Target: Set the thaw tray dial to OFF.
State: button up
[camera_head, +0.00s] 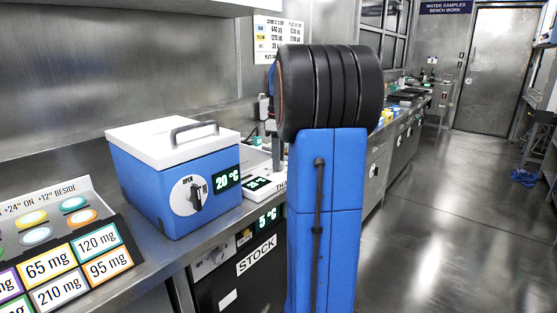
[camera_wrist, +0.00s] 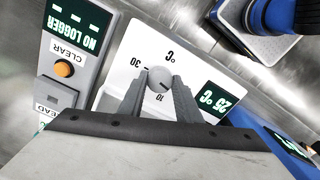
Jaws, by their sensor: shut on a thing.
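The thaw tray's dial knob (camera_wrist: 160,76) is a small round pale knob on a white panel (camera_wrist: 130,52) in the wrist view. The panel shows upside down, with marks 30, °C and 10 around the knob; no OFF mark is visible. A dark display (camera_wrist: 222,100) beside it reads 25 °C. My gripper (camera_wrist: 157,83) is shut on the knob, one grey finger on each side. In the head view my blue arm hides the gripper and most of the tray; only the tray's white left part (camera_head: 262,187) shows, with a cut-off label.
A blue box with a white lid (camera_head: 165,138), its own dial (camera_head: 188,195) and a 20 °C display stands left of the tray. A logger panel (camera_wrist: 72,45) with an orange CLEAR button (camera_wrist: 64,68) is beside the dial.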

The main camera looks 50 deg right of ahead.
jog(key=shift+r+n, duration=0.1)
jog(key=shift+n, duration=1)
jog(key=o, duration=1.1)
jog(key=shift+c, duration=0.2)
notch_tip(320, 180, up, 17)
jog(key=shift+r, duration=0.15)
